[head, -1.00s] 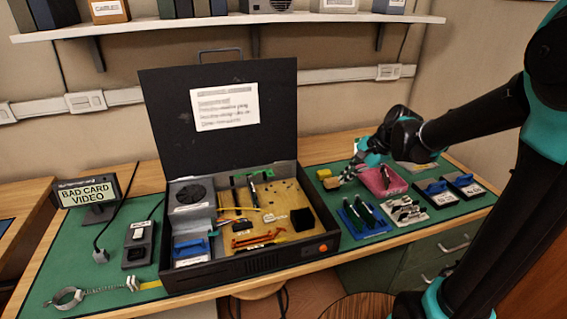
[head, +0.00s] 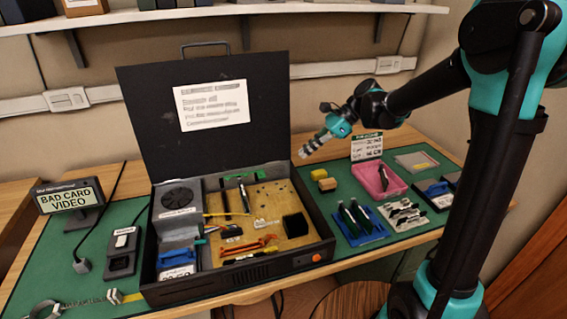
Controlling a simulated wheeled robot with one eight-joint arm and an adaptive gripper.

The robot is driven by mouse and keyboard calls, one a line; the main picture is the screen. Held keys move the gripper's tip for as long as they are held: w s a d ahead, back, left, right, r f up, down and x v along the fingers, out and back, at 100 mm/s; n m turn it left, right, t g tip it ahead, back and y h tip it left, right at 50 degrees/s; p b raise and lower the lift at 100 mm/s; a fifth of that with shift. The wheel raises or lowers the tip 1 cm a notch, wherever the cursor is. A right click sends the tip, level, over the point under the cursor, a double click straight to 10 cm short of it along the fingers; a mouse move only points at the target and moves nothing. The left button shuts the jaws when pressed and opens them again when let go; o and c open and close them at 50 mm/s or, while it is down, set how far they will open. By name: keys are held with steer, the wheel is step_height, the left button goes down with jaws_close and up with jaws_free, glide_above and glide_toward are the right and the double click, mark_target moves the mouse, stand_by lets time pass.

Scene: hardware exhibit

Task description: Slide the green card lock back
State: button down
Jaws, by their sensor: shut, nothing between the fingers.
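The open black case (head: 245,280) stands on the green mat with its lid raised, a printed notice on the lid's inside. A small green piece (head: 240,178), which looks like the green card lock, is at the back of the tan board (head: 280,195), near dark upright strips. Its exact position is too small to tell. My gripper (head: 304,153) is shut and empty. It is in the air beside the lid's right edge, to the right of and higher in the picture than the green piece, apart from it.
A display (head: 70,197) reads "BAD CARD VIDEO" at left. Right of the case are a yellow block (head: 326,183), a blue card rack (head: 358,235), a pink tray (head: 392,178) and an upright sign (head: 367,147). The raised lid (head: 140,130) walls off the case's back. A shelf runs above.

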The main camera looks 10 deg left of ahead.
mark_target(264, 171)
steer(key=x, duration=0.9)
steer(key=a, duration=0.1)
steer(key=s+a, duration=0.1)
steer(key=a, duration=0.1)
steer(key=shift+f, duration=0.25)
steer(key=shift+s+a, duration=0.2)
steer(key=shift+a, duration=0.35)
steer(key=shift+s+a, duration=0.1)
steer(key=shift+s+a, duration=0.3)
steer(key=shift+a, duration=0.25)
steer(key=shift+s+a, duration=0.35)
steer(key=shift+a, duration=0.2)
